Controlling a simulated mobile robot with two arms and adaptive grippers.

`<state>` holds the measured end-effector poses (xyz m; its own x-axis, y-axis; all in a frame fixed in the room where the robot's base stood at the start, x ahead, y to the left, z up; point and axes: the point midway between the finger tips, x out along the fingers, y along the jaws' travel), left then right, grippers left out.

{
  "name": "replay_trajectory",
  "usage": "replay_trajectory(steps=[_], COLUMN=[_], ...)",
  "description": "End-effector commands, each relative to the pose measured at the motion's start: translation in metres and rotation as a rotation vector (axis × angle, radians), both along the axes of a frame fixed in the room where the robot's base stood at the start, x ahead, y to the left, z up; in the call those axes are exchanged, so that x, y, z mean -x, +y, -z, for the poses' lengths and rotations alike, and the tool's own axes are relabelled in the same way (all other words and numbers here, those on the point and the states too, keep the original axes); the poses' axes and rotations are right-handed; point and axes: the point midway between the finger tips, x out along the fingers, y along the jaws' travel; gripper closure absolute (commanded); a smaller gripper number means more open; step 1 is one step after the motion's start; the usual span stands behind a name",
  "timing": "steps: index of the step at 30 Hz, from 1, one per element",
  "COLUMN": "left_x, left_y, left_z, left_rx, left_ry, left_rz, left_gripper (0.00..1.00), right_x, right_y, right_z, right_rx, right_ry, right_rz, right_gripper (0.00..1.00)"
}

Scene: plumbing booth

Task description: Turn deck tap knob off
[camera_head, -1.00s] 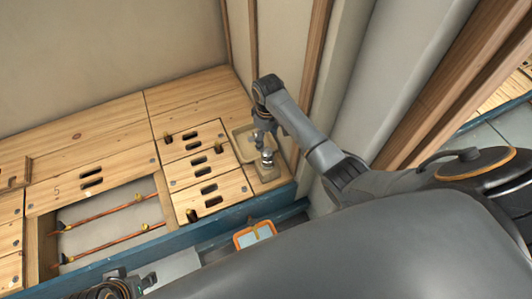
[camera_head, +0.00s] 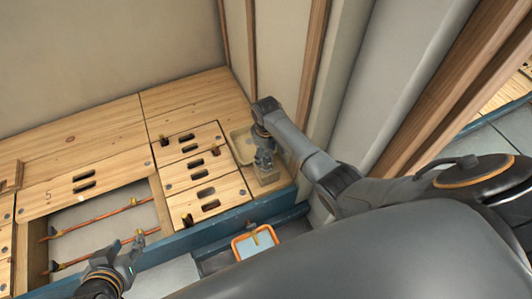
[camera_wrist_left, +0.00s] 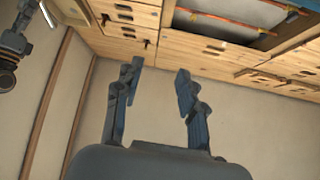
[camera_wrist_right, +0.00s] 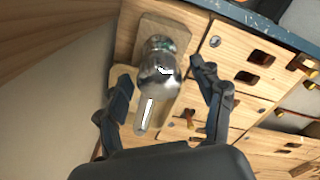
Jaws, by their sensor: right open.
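The chrome deck tap (camera_wrist_right: 158,62) stands on a wooden block (camera_wrist_right: 178,32) in the right wrist view, with a long bright chrome part (camera_wrist_right: 145,112) reaching down from its rounded top. My right gripper (camera_wrist_right: 160,90) is open, with one finger on each side of the tap; I cannot tell whether either finger touches it. In the head view my right gripper (camera_head: 264,160) covers most of the tap. My left gripper (camera_head: 132,255) is low at the left in the head view. In the left wrist view its fingers (camera_wrist_left: 158,84) are apart with nothing between them.
Wooden deck panels (camera_head: 95,130) with slots and small brass valves lie left of the tap. An open bay with copper pipes (camera_head: 100,220) is further left. An orange-rimmed tray (camera_head: 255,243) sits in front. The booth wall (camera_head: 280,70) is close behind the tap.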

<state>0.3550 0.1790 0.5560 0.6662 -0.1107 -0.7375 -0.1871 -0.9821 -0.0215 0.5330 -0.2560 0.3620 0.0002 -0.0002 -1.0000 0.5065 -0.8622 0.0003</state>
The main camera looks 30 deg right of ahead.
Motion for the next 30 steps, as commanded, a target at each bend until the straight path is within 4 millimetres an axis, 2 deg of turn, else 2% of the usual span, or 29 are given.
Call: replay_trajectory(steps=[2, 3, 9, 11, 17, 20, 23, 29, 30], left_x=[0.0, 0.0, 0.0, 0.0, 0.002, 0.012, 0.029, 0.087, 0.088], left_y=[0.0, 0.0, 0.0, 0.0, 0.0, 0.004, 0.01, 0.028, 0.028], left_z=[0.0, 0.0, 0.0, 0.0, 0.0, 0.006, 0.012, 0.025, 0.022], left_rx=[0.0, 0.0, 0.0, 0.0, -0.002, -0.015, -0.033, -0.089, -0.09], left_ry=[0.0, 0.001, 0.001, 0.001, 0.01, 0.068, 0.152, 0.424, 0.432], left_rz=[0.0, 0.0, 0.0, 0.0, 0.0, -0.006, -0.012, -0.034, -0.035], left_gripper=[0.6, 0.6, 0.6, 0.6, 0.6, 0.6, 0.6, 0.6, 0.6], right_x=[0.0, 0.0, 0.0, 0.0, 0.0, 0.0, 0.0, 0.0, 0.001], right_y=[0.0, 0.0, 0.0, 0.0, 0.0, 0.0, 0.0, 0.0, 0.0], right_z=[0.0, 0.0, 0.0, 0.0, 0.0, -0.001, -0.002, -0.003, -0.003], right_rx=[0.0, 0.0, 0.0, 0.0, -0.001, 0.0, 0.0, -0.001, -0.002], right_ry=[0.0, 0.0, 0.0, 0.0, 0.001, 0.001, 0.001, 0.003, 0.003], right_rz=[0.0, 0.0, 0.0, 0.0, 0.007, 0.023, 0.054, 0.161, 0.187], right_gripper=[0.32, 0.37, 0.77, 0.87, 0.87, 0.87, 0.87, 0.87, 0.87])
